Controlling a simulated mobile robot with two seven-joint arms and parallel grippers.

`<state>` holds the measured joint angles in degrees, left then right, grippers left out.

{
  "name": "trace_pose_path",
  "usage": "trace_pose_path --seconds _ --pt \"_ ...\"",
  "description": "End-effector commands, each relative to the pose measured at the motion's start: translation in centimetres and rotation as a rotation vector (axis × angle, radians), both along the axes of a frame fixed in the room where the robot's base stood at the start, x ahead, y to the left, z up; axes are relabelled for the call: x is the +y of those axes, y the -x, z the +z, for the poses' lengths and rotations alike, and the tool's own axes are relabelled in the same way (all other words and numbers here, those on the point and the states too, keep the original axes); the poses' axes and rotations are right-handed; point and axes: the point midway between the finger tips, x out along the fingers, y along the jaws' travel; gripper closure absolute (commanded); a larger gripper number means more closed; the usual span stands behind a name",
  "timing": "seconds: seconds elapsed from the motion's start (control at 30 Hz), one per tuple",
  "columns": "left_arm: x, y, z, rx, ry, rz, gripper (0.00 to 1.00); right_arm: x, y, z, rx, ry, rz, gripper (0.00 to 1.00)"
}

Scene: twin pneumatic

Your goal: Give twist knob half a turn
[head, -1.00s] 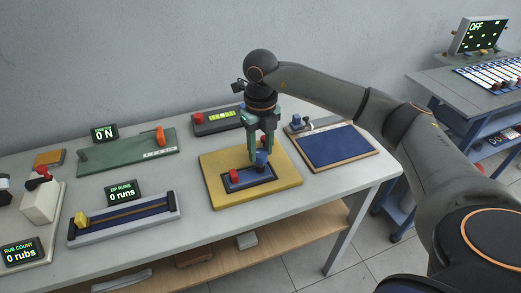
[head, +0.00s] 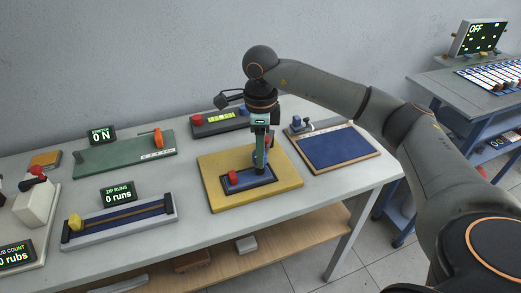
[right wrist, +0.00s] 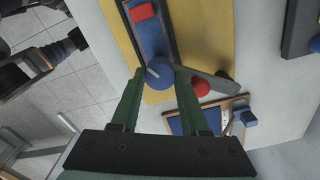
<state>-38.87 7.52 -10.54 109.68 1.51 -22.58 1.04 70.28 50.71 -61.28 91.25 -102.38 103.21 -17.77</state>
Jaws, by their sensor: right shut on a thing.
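The twist knob (right wrist: 158,74) is a round blue knob with a white line on its top. It sits at one end of a dark blue panel (right wrist: 151,38) on a yellow board (right wrist: 207,40). My right gripper (right wrist: 159,73) has its green fingers on opposite sides of the knob and is shut on it. In the head view my right gripper (head: 260,166) points straight down over the yellow board (head: 228,196), and its fingers hide most of the knob. A red block (head: 232,177) is at the panel's other end. My left gripper is not in view.
A red round knob (right wrist: 201,88) and a grey bar (right wrist: 207,77) are close beside the fingers. A blue framed pad (head: 340,148) lies to the right, a zip slider rig (head: 120,220) to the left. A keypad box (head: 220,121) stands behind.

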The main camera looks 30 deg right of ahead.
Motion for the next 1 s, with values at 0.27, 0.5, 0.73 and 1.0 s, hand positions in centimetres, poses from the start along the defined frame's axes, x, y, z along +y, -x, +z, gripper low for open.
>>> trace_pose_path --seconds 0.27,0.5,0.73,1.0 --pt "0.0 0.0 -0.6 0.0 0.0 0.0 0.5 0.0 -0.1 0.1 -0.004 -0.001 0.262 1.0" --pt "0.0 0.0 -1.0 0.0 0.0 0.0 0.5 -0.1 -0.2 0.1 -0.005 0.0 0.49 1.0" --pt "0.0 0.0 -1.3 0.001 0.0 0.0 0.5 -0.1 -0.2 0.1 -0.006 0.0 0.699 1.0" --pt "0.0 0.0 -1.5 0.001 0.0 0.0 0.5 -0.1 -0.2 0.1 -0.004 0.0 0.892 1.0"
